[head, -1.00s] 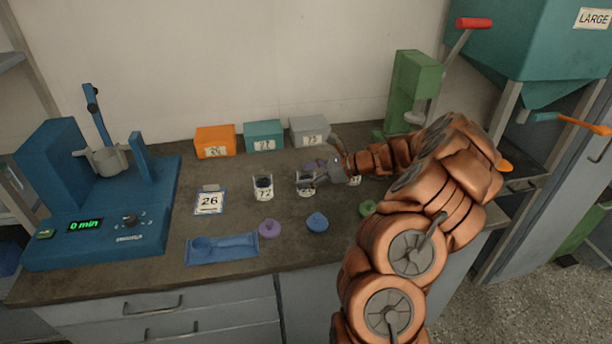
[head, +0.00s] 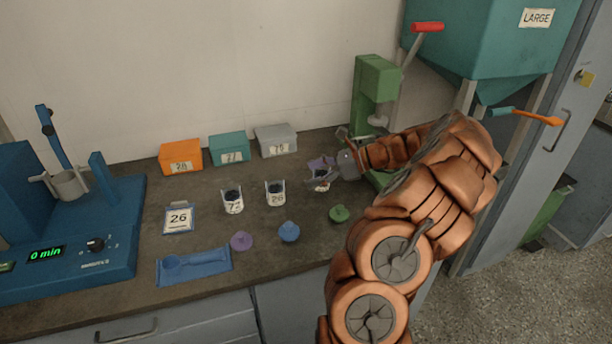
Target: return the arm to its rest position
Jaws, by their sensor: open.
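My copper-coloured arm reaches in from the lower right over the counter. My gripper (head: 330,157) is grey and open, close above and behind the rightmost of three small labelled cups. That cup (head: 320,184) is partly covered by the gripper; I cannot tell whether they touch. A purplish patch shows by the fingers, and I cannot tell what it is. The cup marked 72 (head: 232,203) and the middle cup (head: 275,194) stand to the left with dark contents.
Purple (head: 241,241), blue (head: 289,232) and green (head: 339,213) lids lie in front of the cups. A green press (head: 377,90) and teal hopper (head: 490,45) stand right, a blue shaker (head: 70,245) left. Orange (head: 181,157), teal (head: 229,149) and grey (head: 276,140) boxes line the back.

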